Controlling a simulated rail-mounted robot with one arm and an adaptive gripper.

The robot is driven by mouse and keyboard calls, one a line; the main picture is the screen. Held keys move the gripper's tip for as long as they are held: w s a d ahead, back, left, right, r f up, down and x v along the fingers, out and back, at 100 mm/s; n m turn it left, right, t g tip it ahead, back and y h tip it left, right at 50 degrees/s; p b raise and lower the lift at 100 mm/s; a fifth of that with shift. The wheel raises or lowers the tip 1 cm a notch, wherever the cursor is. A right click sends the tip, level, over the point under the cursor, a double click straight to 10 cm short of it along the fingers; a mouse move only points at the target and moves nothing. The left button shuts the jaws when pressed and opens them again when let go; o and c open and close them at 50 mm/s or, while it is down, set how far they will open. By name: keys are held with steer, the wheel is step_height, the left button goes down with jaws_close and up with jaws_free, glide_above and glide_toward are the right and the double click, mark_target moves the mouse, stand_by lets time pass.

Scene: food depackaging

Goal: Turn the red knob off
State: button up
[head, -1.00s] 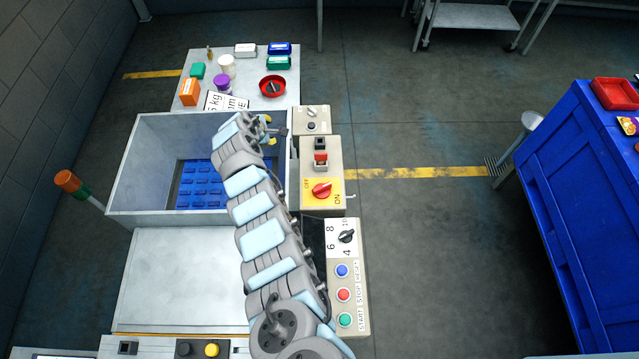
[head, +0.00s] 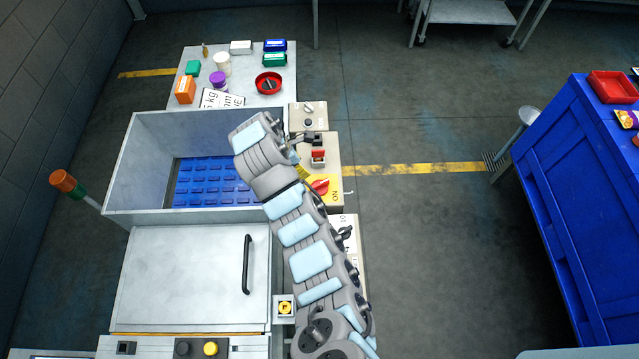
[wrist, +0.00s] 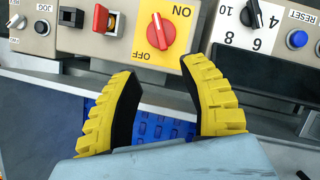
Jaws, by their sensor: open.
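The red knob (head: 319,187) is a rotary switch on a yellow plate marked ON and OFF, on a beige box to the right of the grey bin. In the wrist view the red knob (wrist: 161,31) lies beyond the fingertips, between ON and OFF lettering, its grip pointing roughly up and down the picture. My gripper (wrist: 172,80) is open, with two yellow-backed, black-padded fingers spread apart and nothing between them. It is apart from the knob. In the head view the arm partly covers the yellow plate, and the fingers are hard to make out.
A red rocker-type switch (wrist: 103,18) sits beside the knob plate. A black dial (wrist: 251,14) and a blue button (wrist: 298,39) are on the neighbouring panel. The grey bin (head: 125,170) with a blue mat lies left of the arm.

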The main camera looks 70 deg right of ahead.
steer(key=b, duration=0.7)
glide_toward(319, 184)
steer(key=f, duration=0.1)
steer(key=shift+d+p+x, duration=0.1)
steer(key=shift+p+x, duration=0.35)
steer(key=shift+x, duration=1.9)
steer(key=shift+d+p+x, duration=0.15)
steer(key=shift+p+x, duration=0.25)
steer(key=shift+x, duration=1.95)
jaws_close()
